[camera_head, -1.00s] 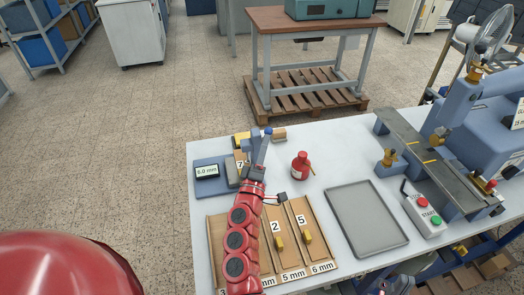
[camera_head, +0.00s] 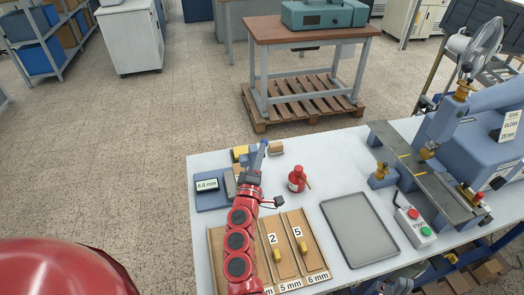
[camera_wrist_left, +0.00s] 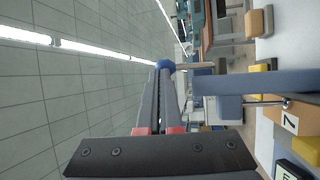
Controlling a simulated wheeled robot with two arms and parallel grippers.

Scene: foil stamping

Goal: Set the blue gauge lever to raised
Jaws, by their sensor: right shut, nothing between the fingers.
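The blue gauge lever (camera_head: 261,156) stands steeply upright at the gauge, tilted slightly right in the head view. The gauge's display (camera_head: 206,185) reads 6.0 mm. My left gripper (camera_head: 253,175) is in front of the lever and hides its lower part. In the left wrist view, the fingers (camera_wrist_left: 164,85) lie close together, and a blue round knob (camera_wrist_left: 165,66) shows at their tips. I cannot tell whether they grip it. A blue bar (camera_wrist_left: 255,82) runs beside them. My right gripper (camera_head: 383,287) shows barely at the bottom edge, shut and empty.
A red bottle (camera_head: 297,179) stands right of the gauge. A slotted wooden board (camera_head: 262,243) with numbered yellow pieces lies in front. A grey tray (camera_head: 359,229) lies right of it. The stamping machine (camera_head: 470,150) and start/stop box (camera_head: 413,226) are at the right.

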